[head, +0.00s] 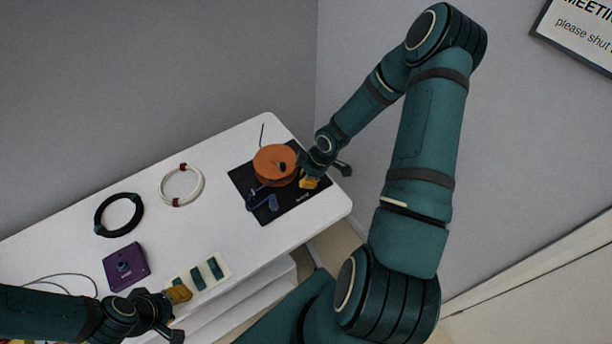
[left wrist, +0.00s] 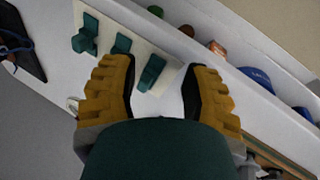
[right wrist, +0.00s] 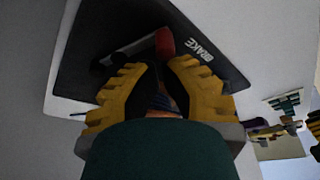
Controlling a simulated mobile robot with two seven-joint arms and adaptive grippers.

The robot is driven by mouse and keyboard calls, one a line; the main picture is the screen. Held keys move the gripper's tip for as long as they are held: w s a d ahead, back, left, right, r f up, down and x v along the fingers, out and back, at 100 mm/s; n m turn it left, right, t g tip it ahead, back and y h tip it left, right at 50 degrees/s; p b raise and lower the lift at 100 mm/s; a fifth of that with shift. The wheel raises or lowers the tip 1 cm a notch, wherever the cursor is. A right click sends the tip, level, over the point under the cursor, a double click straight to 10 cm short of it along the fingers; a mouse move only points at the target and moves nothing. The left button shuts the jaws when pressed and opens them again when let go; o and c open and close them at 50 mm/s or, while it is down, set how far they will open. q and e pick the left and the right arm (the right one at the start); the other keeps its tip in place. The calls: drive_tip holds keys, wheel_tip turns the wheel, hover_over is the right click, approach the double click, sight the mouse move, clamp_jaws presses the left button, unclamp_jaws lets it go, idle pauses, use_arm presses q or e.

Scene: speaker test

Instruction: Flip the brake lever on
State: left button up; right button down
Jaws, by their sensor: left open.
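The brake lever shows in the right wrist view as a grey bar with a red end (right wrist: 165,42), on a black plate (right wrist: 82,70) marked BRAKE. In the head view my right gripper (head: 310,182) is at the plate's right edge, and I cannot make out the lever there. In the right wrist view its yellow fingertips (right wrist: 160,68) are close together just below the red end; I cannot tell whether they grip it. My left gripper (head: 178,306) is open and empty, at the front edge of a switch panel (head: 181,277).
An orange spool (head: 270,165) and a blue part (head: 262,201) sit on the black plate. A white ring (head: 197,188), a black ring (head: 103,228) and a purple box (head: 124,267) lie on the white table (head: 225,150). Teal switches (left wrist: 122,43) stand by my left fingers.

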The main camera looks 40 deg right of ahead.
sight(318, 188)
use_arm(q)
drive_tip(key=shift+w+a+r+p, duration=0.1)
drive_tip(key=shift+w+r+p, duration=0.15)
drive_tip(key=shift+r+p, duration=0.6)
drive_tip(key=shift+w+r+p, duration=0.2)
drive_tip(key=shift+r+p, duration=0.5)
drive_tip(key=shift+r, duration=0.1)
use_arm(e)
drive_tip(key=shift+s+d+r+n+g, duration=0.2)
drive_tip(key=shift+n+g, duration=0.1)
drive_tip(key=shift+n, duration=0.5)
drive_tip(key=n+p, duration=0.2)
drive_tip(key=shift+s+d+y+p, duration=0.25)
drive_tip(key=shift+y+p, duration=0.15)
drive_tip(key=shift+s+d+f+n+g+p, duration=0.15)
drive_tip(key=shift+n+g+p, duration=0.1)
drive_tip(key=shift+n, duration=0.25)
drive_tip(key=shift+s+d+r+n+g+p, duration=0.15)
drive_tip(key=shift+n+g, duration=0.1)
drive_tip(key=shift+n, duration=0.25)
drive_tip(key=n, duration=0.2)
drive_tip(key=n+g, duration=0.1)
drive_tip(key=shift+d+f, duration=0.25)
drive_tip(key=shift+d, duration=0.15)
use_arm(q)
wheel_tip(318, 188, up, 4)
drive_tip(key=shift+a+f, duration=0.1)
use_arm(e)
drive_tip(key=shift+s, duration=0.2)
